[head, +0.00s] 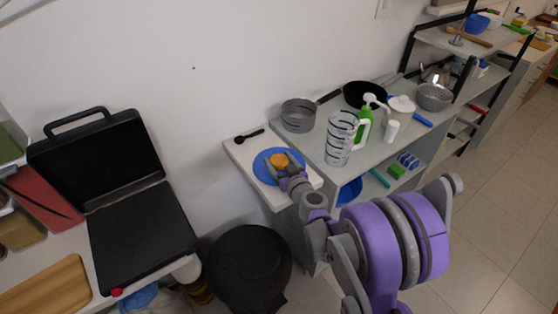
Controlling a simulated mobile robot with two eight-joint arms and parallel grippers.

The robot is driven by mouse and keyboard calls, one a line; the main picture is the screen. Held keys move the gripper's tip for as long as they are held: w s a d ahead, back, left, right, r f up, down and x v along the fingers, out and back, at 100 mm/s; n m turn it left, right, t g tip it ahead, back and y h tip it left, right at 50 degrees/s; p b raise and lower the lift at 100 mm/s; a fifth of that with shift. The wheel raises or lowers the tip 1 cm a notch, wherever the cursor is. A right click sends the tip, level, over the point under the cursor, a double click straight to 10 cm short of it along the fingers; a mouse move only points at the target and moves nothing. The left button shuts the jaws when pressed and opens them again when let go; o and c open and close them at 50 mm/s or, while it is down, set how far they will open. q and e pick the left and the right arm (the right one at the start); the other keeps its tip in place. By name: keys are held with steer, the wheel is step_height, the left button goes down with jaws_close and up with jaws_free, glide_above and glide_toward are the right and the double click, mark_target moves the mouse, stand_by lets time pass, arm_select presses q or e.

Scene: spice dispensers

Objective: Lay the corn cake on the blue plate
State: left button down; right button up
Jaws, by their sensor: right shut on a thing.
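The corn cake (279,160) is a small round orange-yellow piece over the blue plate (261,168). The blue plate lies on a white board or shelf end left of the grey counter. My right gripper (282,170) reaches in from the lower right and is shut on the corn cake at its near edge. The gripper covers part of the plate's right side. I cannot tell whether the cake touches the plate. My left gripper is not in view.
A black spoon (250,136) lies behind the plate. A grey pot (298,115), a striped pitcher (340,138) and a green bottle (365,122) stand to the right. An open black grill (135,215) is at left, and a round black bin (248,266) stands below.

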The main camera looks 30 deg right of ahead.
steer(key=o, duration=1.4)
steer(key=shift+f, duration=0.1)
steer(key=shift+o, duration=0.2)
